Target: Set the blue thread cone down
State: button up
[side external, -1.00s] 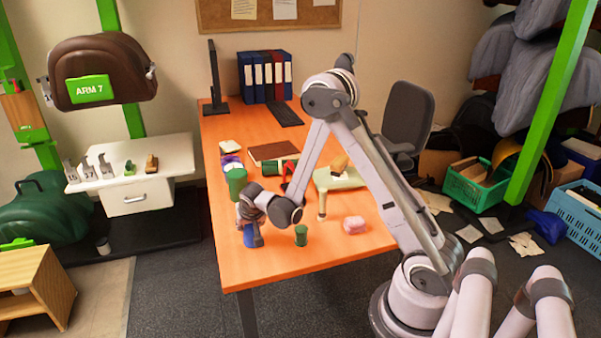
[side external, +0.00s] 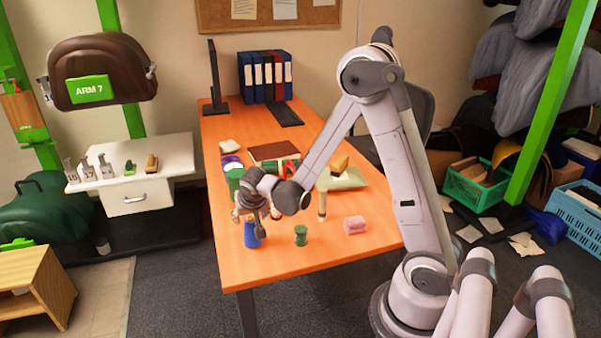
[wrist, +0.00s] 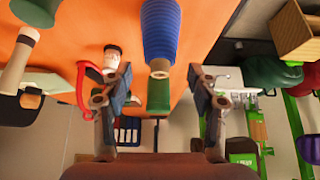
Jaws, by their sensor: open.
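The blue thread cone (side external: 251,237) stands upright on the orange table (side external: 285,268) near its left front edge. It also shows in the wrist view (wrist: 160,32), upside down in that picture, with its pale tip toward me. My gripper (side external: 254,215) is just above the cone, pointing down, with its fingers spread.
A green spool (side external: 301,236) stands right of the cone, with a pink object (side external: 355,225) farther right. A light-handled tool (side external: 322,206) stands behind them. A green cylinder (side external: 233,180) is behind my gripper. The table's front is clear.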

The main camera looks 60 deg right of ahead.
jog(key=s+a+r+n+t+y, duration=0.2)
jog(key=s+a+r+n+y, duration=0.2)
jog(key=s+a+r+n, duration=0.5)
jog(key=s+a+r, duration=0.4)
jog(key=s+r, duration=0.1)
jog(key=s, duration=0.2)
jog(key=shift+a+t+y, duration=0.3)
